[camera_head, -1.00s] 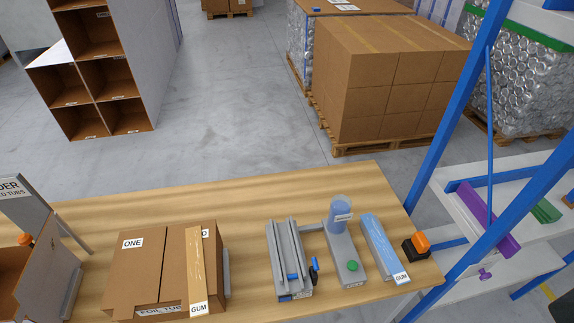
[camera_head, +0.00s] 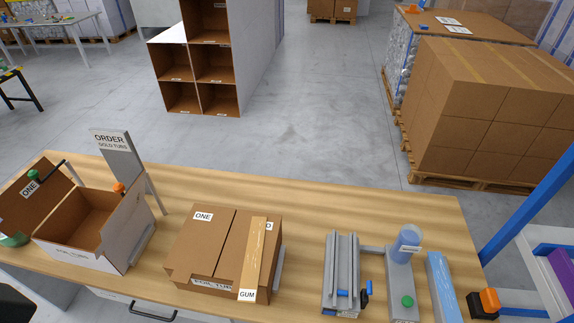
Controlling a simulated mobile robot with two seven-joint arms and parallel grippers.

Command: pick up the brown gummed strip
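The brown gummed strip (camera_head: 256,255) is a long, flat tan piece with a white GUM label at its near end. It lies lengthwise over the right part of the closed brown carton (camera_head: 204,246), which is marked ONE and FOIL TUB on its labels. The carton stands on the wooden table (camera_head: 310,210). Neither of my grippers shows in the head view.
An open carton (camera_head: 92,222) and an ORDER sign (camera_head: 112,145) stand at the left. A grey press fixture (camera_head: 341,272), a blue cup (camera_head: 406,243) and a blue strip (camera_head: 442,285) are at the right.

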